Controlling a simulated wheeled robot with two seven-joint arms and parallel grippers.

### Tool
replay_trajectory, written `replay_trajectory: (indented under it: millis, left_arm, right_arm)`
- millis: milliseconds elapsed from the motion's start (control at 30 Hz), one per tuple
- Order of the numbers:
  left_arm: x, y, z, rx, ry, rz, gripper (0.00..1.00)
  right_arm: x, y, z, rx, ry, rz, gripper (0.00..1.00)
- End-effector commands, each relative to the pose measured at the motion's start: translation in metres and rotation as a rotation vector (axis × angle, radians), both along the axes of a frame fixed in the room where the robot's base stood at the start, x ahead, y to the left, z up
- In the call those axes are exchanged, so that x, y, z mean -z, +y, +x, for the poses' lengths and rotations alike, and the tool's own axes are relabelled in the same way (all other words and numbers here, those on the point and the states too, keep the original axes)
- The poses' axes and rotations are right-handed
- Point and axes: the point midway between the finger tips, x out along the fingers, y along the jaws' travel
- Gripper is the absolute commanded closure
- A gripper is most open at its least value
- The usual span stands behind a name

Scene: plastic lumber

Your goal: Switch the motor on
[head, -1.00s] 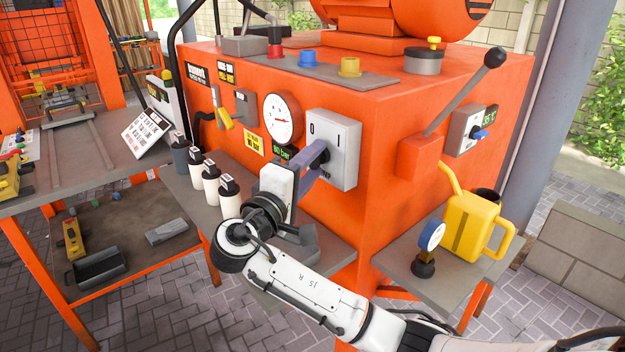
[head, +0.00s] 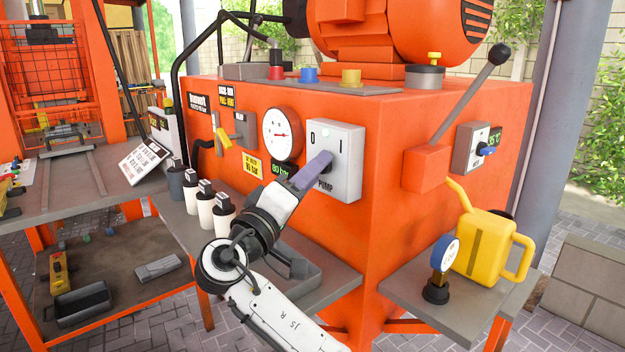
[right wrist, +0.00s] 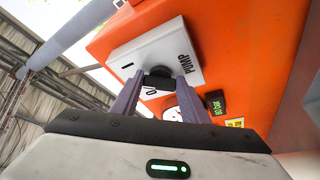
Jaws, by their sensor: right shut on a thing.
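The grey PUMP switch box (head: 347,150), marked 0 and I, is on the front of the orange cabinet. Its black knob (right wrist: 160,78) shows between the purple fingers in the right wrist view. My right gripper (head: 320,168) is shut on this knob, with one finger on each side. In the head view the fingers hide most of the knob, so its exact setting is hard to read. The orange motor (head: 405,35) sits on top of the cabinet. My left gripper is not in view.
A round gauge (head: 283,134) and a yellow lever (head: 223,137) are left of the box. White bottles (head: 203,203) stand on the shelf below. A long black-knobbed lever (head: 470,95) and a yellow can (head: 487,245) are to the right.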

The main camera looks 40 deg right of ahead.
Motion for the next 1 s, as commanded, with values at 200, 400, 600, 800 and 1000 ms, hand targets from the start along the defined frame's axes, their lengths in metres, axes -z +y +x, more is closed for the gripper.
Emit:
replay_trajectory:
  millis: [200,400,600,800,1000]
  left_arm:
    - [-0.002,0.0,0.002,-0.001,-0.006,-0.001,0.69]
    - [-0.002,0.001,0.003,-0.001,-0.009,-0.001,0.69]
    - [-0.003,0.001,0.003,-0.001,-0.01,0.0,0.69]
    - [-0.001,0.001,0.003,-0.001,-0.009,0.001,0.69]
    - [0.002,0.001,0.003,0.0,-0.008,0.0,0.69]
  right_arm:
    - [0.001,0.001,0.0,-0.001,0.0,0.003,0.82]
    - [0.001,0.001,0.0,-0.002,0.0,0.003,0.41]
    - [0.0,0.0,0.0,-0.001,0.0,0.002,0.41]
    - [0.003,0.011,-0.004,-0.004,-0.001,0.002,0.41]
    - [0.013,0.045,-0.018,-0.006,0.002,0.004,0.41]
